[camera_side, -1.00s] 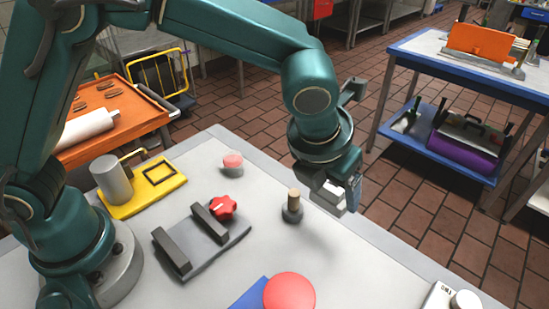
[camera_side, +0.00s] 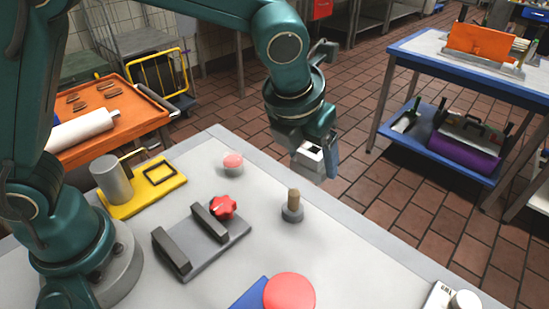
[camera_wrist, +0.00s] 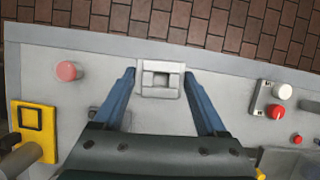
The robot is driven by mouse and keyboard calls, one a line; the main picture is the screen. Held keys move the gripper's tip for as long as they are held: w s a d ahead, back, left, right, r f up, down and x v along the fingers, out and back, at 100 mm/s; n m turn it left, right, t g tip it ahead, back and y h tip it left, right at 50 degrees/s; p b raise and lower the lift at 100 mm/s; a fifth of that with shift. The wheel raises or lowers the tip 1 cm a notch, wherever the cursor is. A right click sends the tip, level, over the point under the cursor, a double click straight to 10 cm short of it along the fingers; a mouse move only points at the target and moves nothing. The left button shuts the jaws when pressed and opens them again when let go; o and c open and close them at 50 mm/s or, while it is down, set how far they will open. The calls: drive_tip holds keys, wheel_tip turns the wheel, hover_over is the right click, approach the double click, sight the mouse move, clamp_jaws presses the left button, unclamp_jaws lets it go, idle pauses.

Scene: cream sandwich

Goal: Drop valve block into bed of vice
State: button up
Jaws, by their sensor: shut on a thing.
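The valve block (camera_side: 308,156) is a pale grey block with a dark square opening. My gripper (camera_side: 316,160) is shut on it and holds it above the far edge of the grey table, in the air. In the wrist view the block (camera_wrist: 160,80) sits between the tips of the blue fingers (camera_wrist: 162,84). The vice (camera_side: 205,240) lies on the table to the lower left of my gripper. It has a flat grey bed, two dark upright jaws with a gap between them, and a red star knob. No block is seen in that gap.
A wooden peg on a grey base (camera_side: 292,206) stands between the vice and the table edge. A pink-red button (camera_side: 232,161) stands behind the vice. A yellow plate with a grey cylinder (camera_side: 112,181) is left. A large red disc (camera_side: 289,292) is at the front.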

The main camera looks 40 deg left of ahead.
drive_tip(key=shift+s+f+n+y, duration=0.1)
drive_tip(key=shift+s+n+y, duration=0.1)
drive_tip(key=shift+n, duration=0.4)
drive_tip(key=shift+s+f+n+y, duration=0.1)
drive_tip(key=shift+s+n+y, duration=0.1)
drive_tip(key=shift+n, duration=0.4)
drive_tip(key=s+a+n+g, duration=0.3)
drive_tip(key=s+n, duration=0.2)
drive_tip(key=n, duration=0.6)
drive_tip(key=s+a+n+g, duration=0.3)
drive_tip(key=s+n, duration=0.3)
drive_tip(key=n, duration=0.5)
drive_tip(key=s+a+n+g+h, duration=0.1)
drive_tip(key=s+a+n+g, duration=0.2)
drive_tip(key=n, duration=0.7)
drive_tip(key=s, duration=0.2)
drive_tip(key=shift+s+a+n, duration=0.25)
drive_tip(key=shift+s+n, duration=0.15)
drive_tip(key=shift+f, duration=0.15)
drive_tip(key=shift+f, duration=3.1)
